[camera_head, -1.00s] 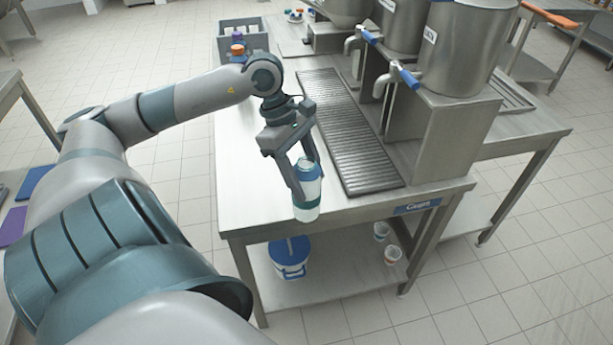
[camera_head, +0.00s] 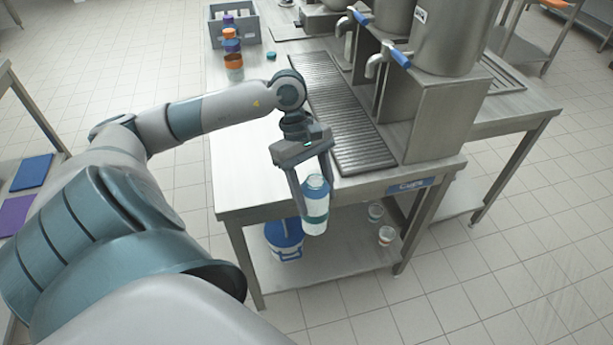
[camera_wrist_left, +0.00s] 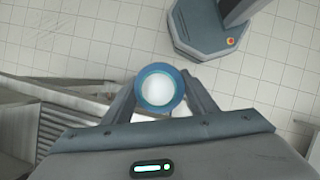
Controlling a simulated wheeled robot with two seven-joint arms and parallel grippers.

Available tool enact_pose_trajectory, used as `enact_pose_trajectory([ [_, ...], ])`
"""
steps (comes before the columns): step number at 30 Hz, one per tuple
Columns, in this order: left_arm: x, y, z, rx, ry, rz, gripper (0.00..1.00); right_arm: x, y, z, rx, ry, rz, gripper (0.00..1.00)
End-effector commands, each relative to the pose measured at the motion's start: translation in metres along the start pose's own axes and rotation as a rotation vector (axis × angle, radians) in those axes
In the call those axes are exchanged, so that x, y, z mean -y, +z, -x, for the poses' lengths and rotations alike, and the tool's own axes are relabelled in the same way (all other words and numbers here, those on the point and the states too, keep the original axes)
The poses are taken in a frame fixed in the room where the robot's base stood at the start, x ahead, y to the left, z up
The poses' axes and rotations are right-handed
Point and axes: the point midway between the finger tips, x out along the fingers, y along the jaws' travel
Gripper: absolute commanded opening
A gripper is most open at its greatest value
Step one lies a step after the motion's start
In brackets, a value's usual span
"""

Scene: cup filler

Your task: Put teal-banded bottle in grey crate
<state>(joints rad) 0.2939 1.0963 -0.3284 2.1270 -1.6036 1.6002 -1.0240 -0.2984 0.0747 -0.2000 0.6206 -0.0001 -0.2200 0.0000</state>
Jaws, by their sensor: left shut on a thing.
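The teal-banded bottle (camera_head: 315,207) is clear and whitish with a blue top and a teal band. My left gripper (camera_head: 310,205) is shut on it and holds it nearly upright, by the table's front edge in the head view. In the left wrist view the bottle (camera_wrist_left: 160,88) is seen from above as a blue ring with a white centre, between the fingers. My right gripper is not in view.
The steel table (camera_head: 245,165) has free room at its front left. A drip grate (camera_head: 335,110) and steel urns (camera_head: 450,35) stand to the right. A blue-lidded bucket (camera_head: 284,240) is on the lower shelf.

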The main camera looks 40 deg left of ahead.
Motion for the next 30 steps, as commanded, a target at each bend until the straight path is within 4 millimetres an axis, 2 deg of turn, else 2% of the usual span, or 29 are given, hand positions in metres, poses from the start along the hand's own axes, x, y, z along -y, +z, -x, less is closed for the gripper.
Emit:
enact_pose_trajectory([
  [9, -0.012, 0.05, -0.072, 0.017, -0.202, -0.538, 0.06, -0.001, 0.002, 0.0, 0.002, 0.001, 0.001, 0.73],
  [15, -0.017, 0.078, -0.106, 0.007, -0.353, -0.91, 0.06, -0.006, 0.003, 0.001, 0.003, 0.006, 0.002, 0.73],
  [21, -0.019, 0.093, -0.123, -0.009, -0.481, -1.182, 0.06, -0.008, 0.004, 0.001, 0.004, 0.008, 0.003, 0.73],
  [30, -0.02, 0.097, -0.13, -0.016, -0.549, -1.304, 0.06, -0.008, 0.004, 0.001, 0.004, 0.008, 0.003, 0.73],
])
